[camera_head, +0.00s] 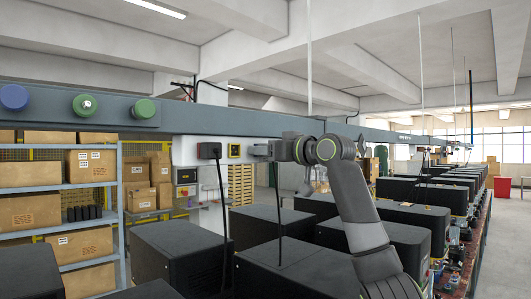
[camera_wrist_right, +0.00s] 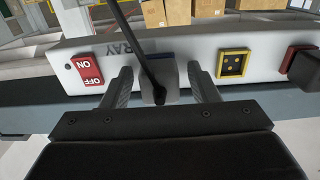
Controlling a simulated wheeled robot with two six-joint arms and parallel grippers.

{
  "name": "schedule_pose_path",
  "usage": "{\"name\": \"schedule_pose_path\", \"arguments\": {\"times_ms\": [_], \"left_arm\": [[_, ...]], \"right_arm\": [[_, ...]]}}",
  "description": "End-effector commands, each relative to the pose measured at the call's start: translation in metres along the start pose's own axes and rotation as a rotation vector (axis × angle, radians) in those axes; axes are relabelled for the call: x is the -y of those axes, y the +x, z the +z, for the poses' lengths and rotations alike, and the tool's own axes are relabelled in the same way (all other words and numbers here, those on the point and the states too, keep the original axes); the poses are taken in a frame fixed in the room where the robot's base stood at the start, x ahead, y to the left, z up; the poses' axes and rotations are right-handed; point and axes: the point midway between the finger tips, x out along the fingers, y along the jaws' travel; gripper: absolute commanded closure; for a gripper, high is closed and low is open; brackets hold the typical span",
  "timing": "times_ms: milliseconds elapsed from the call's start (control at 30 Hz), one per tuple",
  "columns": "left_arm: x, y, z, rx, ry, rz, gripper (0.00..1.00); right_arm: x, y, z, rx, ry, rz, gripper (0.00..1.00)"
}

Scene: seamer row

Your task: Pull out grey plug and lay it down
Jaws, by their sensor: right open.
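The grey plug (camera_wrist_right: 160,88) sits at a blue-edged socket (camera_wrist_right: 158,55) on the pale strip, with its dark cable running up out of the wrist view. My right gripper (camera_wrist_right: 158,72) is open, with one finger on each side of the plug. Gaps show between fingers and plug. In the head view my right gripper (camera_head: 272,150) is at the strip, right of a yellow-framed socket (camera_head: 234,150), and largely hides the plug. A cable (camera_head: 278,215) hangs below it. My left gripper is not in view.
A black plug (camera_head: 209,150) with a hanging cable sits left of the yellow-framed socket in the head view. A red ON/OFF switch (camera_wrist_right: 87,69) is on the strip near the grey plug. Several black machine boxes (camera_head: 180,248) stand below. Shelves with cartons (camera_head: 92,165) are behind.

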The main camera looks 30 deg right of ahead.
Motion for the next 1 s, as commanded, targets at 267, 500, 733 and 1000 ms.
{"name": "schedule_pose_path", "arguments": {"times_ms": [267,500,733,1000], "left_arm": [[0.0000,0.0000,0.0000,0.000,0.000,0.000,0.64],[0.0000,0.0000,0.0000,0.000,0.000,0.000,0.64],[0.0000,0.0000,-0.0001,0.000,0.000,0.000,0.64],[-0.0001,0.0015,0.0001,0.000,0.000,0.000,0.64]], "right_arm": [[-0.0001,-0.0001,0.0000,0.000,0.000,0.000,0.45],[-0.0001,-0.0001,0.0001,0.000,0.000,0.000,0.57],[0.0000,-0.0001,0.0001,0.000,0.000,0.000,0.87],[-0.0001,-0.0017,0.0004,0.000,0.000,0.000,1.00]]}}
